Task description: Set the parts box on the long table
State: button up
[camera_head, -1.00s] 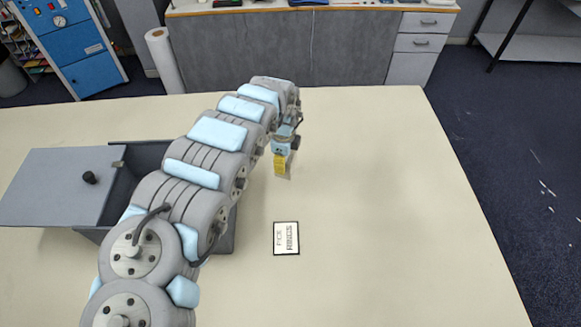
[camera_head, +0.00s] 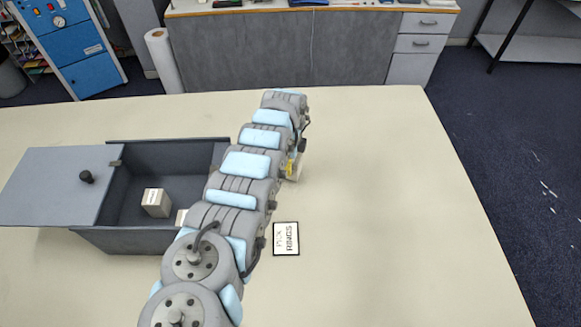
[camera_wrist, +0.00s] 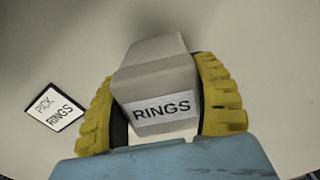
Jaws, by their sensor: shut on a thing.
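A light grey parts box (camera_wrist: 155,80) with a white RINGS label fills the middle of the wrist view. My gripper (camera_wrist: 158,70) is shut on it, a yellow finger pad on each side. In the head view my gripper (camera_head: 290,168) is mostly hidden behind my arm, above the long table (camera_head: 385,190). I cannot tell how high the box is above the cloth. A card reading PICK RINGS (camera_head: 286,239) lies on the table; it also shows at the left of the wrist view (camera_wrist: 55,107).
A dark grey bin (camera_head: 125,240) stands on the left, its lid (camera_head: 55,185) open to the left. Inside is a light box (camera_head: 156,203) with a label; another pale one (camera_head: 181,218) is partly behind my arm. The table's right side is clear.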

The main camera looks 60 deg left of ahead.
jog(key=shift+s+f, duration=0.1)
jog(key=shift+f, duration=0.95)
jog(key=shift+f, duration=0.1)
jog(key=o, duration=1.3)
jog(key=shift+b, duration=0.3)
notch_tip(320, 180, up, 7)
jog(key=shift+f+p, duration=0.15)
jog(key=shift+p, duration=0.7)
jog(key=shift+r+b, duration=0.3)
jog(key=shift+r, duration=2.45)
